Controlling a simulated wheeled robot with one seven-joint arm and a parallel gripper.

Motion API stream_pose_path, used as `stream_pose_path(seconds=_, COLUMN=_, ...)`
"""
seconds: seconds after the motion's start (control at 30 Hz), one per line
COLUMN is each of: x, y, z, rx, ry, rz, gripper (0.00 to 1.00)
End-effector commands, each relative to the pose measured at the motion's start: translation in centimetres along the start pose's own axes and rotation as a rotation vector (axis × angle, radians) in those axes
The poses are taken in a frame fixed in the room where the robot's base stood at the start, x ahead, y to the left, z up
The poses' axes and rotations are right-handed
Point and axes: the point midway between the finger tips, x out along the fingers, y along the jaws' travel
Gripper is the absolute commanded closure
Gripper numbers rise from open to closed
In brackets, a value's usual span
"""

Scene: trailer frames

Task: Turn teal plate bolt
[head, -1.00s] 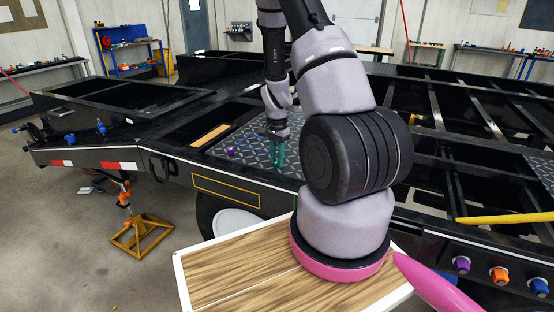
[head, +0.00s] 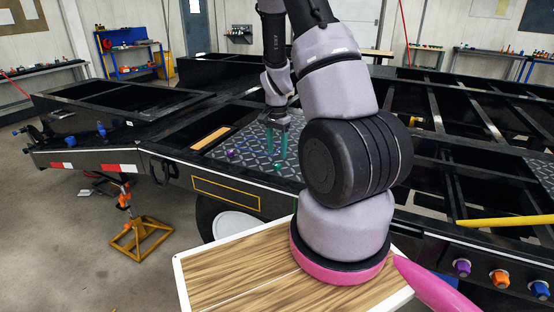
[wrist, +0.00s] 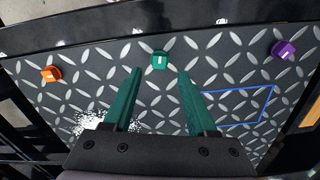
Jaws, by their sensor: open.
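The teal plate bolt (wrist: 160,60) stands on the dark diamond-tread plate (wrist: 225,60) in the wrist view, between an orange bolt (wrist: 50,73) and a purple bolt (wrist: 283,49). My gripper (wrist: 159,74) is open, its two teal fingers spread and empty. In the wrist view the teal bolt shows just beyond the fingertips, centred between them. In the head view my gripper (head: 277,150) hangs above the plate, with the teal bolt (head: 278,167) just below the fingertips. The exact height gap is hard to tell.
A blue rectangle outline (wrist: 240,105) marks the plate in the wrist view. Black trailer frame rails (head: 440,100) surround the plate in the head view. A wood-topped board (head: 240,275) lies in front. Purple, orange and blue knobs (head: 499,278) line the near rail at right.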

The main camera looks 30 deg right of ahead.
Motion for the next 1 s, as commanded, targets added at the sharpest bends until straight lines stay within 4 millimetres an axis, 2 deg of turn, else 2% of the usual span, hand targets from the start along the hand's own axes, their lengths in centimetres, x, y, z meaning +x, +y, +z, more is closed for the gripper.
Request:
stream_pose_path(seconds=0.1, x=-2.5, y=-0.1, z=0.0, rx=-0.002, ry=0.003, rz=-0.003, gripper=0.43)
stream_pose_path(seconds=0.33, x=-5.3, y=0.0, z=0.0, rx=0.000, ry=0.000, rz=-0.001, gripper=0.43)
stream_pose_path(seconds=0.9, x=-5.8, y=0.0, z=0.0, rx=0.000, ry=0.000, rz=0.000, gripper=0.43)
stream_pose_path(seconds=1.0, x=-6.6, y=-0.1, z=0.3, rx=-0.009, ry=-0.001, rz=-0.013, gripper=0.43)
